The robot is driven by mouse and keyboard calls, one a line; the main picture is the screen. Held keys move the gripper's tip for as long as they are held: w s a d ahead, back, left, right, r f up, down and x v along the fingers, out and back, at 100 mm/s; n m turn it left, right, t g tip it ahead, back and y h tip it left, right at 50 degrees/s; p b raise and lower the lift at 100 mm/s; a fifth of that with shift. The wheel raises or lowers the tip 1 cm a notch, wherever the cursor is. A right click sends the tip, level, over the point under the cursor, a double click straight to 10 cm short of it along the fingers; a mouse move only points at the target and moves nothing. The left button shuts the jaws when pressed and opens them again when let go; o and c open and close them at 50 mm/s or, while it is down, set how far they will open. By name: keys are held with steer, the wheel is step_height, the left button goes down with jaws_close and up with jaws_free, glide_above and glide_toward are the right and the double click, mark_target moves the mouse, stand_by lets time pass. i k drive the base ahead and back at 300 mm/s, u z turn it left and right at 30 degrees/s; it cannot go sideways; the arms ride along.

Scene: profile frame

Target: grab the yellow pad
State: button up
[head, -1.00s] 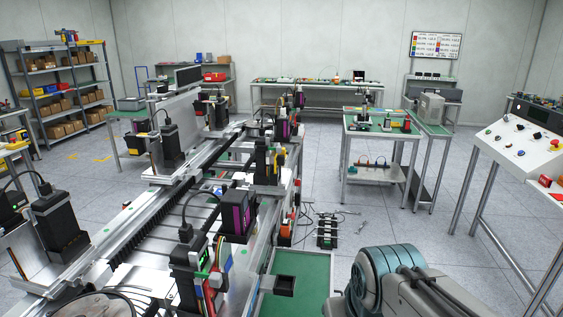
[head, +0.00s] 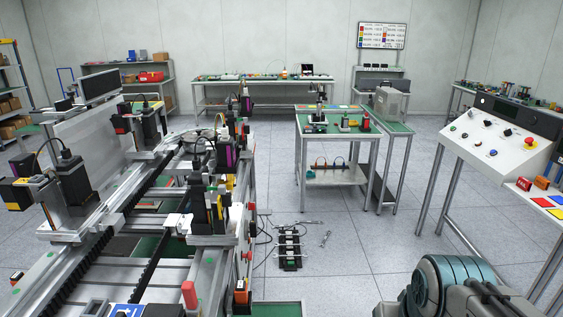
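Flat coloured pads lie on a table at the right edge of the head view, below the sloped control panel. A blue pad (head: 541,202) and a red pad (head: 557,214) show there. A yellow pad (head: 558,200) appears beside the blue one, small and partly cut by the frame edge. My arm shows only as a teal and grey link at the bottom right. My gripper is out of view, so its distance from the pad cannot be seen.
The sloped control panel (head: 497,142) on metal legs stands at the right. A long machine line (head: 150,240) fills the left. A small workbench (head: 342,135) stands at the middle back. A black device with cables (head: 290,250) lies on the floor. Floor between bench and panel is clear.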

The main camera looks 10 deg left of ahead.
mark_target(230, 177)
steer(key=z, duration=0.25)
steer(key=i, duration=1.6)
steer(key=u, duration=0.55)
steer(key=i, duration=1.5)
steer(key=u, duration=1.1)
steer(key=i, duration=0.45)
steer(key=u, duration=0.2)
